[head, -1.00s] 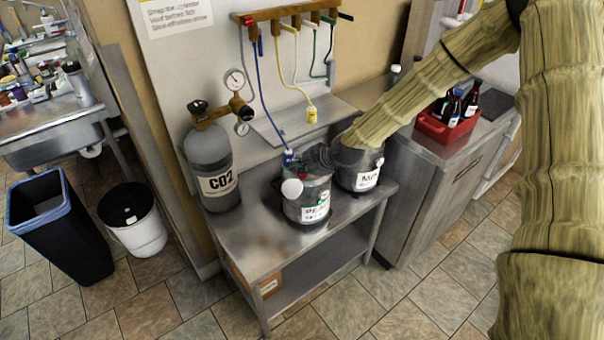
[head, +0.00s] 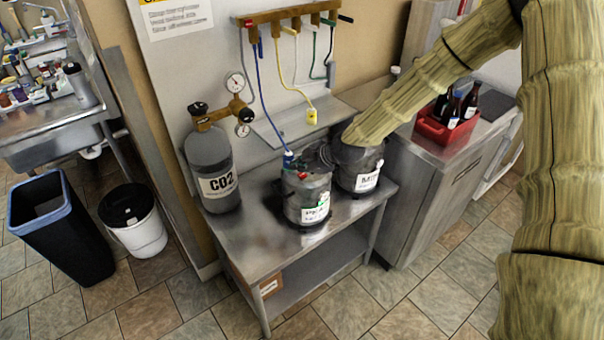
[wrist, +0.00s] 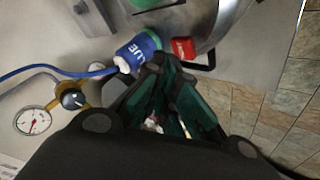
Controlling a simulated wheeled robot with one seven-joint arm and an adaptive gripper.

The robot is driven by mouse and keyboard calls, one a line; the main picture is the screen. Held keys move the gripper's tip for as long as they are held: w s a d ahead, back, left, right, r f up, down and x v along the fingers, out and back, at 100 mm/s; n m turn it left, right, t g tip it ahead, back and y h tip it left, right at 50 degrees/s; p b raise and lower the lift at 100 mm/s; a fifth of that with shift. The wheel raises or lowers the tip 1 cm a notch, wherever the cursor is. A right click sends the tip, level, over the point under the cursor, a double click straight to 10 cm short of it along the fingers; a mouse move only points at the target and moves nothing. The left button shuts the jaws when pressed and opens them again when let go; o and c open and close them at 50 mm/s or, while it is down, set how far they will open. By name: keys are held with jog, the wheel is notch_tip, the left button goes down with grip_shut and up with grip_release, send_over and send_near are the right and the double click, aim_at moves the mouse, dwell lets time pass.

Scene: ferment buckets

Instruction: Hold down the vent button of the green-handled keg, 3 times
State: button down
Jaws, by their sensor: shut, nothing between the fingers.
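The front keg (head: 309,205) is a steel cylinder on the steel table. A small green patch shows beside its white label; I cannot make out the handle's colour clearly. A small red part (head: 302,175) sits on its top. In the wrist view the red part (wrist: 183,48) lies just beyond my fingertips, beside a blue plug (wrist: 138,50) marked BLUE. My gripper (wrist: 166,62), with dark green fingers, is shut and empty close to the red part; I cannot tell whether they touch. In the head view my gripper is dark and hard to make out.
A second keg (head: 357,165) stands behind to the right, partly behind my arm. A CO2 cylinder (head: 212,170) with gauges stands to the left. Hoses hang from a wooden rack (head: 290,14), one blue hose running to the front keg. The table's front left (head: 240,240) is clear.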

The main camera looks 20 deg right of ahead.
aim_at(300, 176)
jog(key=shift+r, duration=0.15)
jog(key=shift+r+p, duration=1.3)
jog(key=shift+r, duration=1.2)
dwell(0.4)
